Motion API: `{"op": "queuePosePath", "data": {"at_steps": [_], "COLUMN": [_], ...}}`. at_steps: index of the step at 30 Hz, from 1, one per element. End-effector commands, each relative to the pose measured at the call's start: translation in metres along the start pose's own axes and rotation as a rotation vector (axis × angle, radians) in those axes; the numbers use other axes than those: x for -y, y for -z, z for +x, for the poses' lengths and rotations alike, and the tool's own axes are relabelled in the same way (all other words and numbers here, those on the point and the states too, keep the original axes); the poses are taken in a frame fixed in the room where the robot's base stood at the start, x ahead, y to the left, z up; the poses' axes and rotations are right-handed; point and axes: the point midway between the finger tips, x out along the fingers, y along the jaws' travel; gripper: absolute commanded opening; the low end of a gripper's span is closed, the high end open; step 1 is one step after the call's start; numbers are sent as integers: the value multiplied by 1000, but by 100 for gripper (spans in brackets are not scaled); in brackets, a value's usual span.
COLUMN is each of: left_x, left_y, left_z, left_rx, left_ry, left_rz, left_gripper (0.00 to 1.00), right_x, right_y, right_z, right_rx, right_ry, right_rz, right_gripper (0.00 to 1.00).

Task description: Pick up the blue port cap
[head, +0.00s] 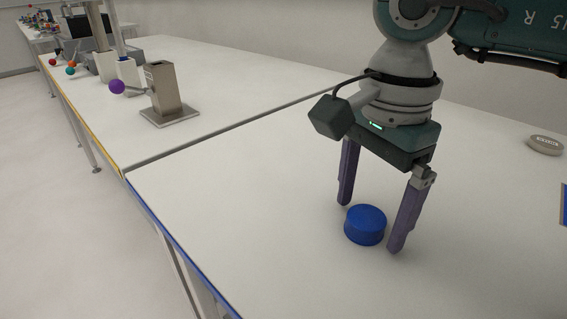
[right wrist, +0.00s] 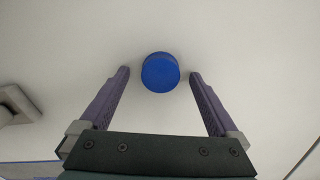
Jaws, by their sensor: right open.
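The blue port cap (head: 365,226) is a short round disc lying flat on the white table. It also shows in the right wrist view (right wrist: 161,72), just beyond the fingertips and roughly centred between them. My right gripper (head: 370,226) is open, pointing down over the cap, with one purple finger on each side of it. In the right wrist view the gripper (right wrist: 160,74) shows a gap between each finger and the cap. My left gripper is not in view.
A metal post on a square base (head: 162,90) with a purple ball (head: 117,87) stands on the adjoining table. A grey round disc (head: 545,145) lies at the right. The white table (head: 240,200) around the cap is clear.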

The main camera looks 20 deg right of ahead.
Motion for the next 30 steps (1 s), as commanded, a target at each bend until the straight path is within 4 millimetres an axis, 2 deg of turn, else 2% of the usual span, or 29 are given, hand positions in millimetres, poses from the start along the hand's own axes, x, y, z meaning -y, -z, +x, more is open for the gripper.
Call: {"op": "queuePosePath", "data": {"at_steps": [7,30], "left_x": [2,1], "left_y": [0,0], "left_z": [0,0], "left_rx": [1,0], "left_ry": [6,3], "left_rz": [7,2], "left_gripper": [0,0], "right_x": [0,0], "right_y": [0,0], "right_z": [1,1], "right_rx": [0,0], "right_ry": [1,0], "right_rz": [-1,0], "right_gripper": [94,9]}}
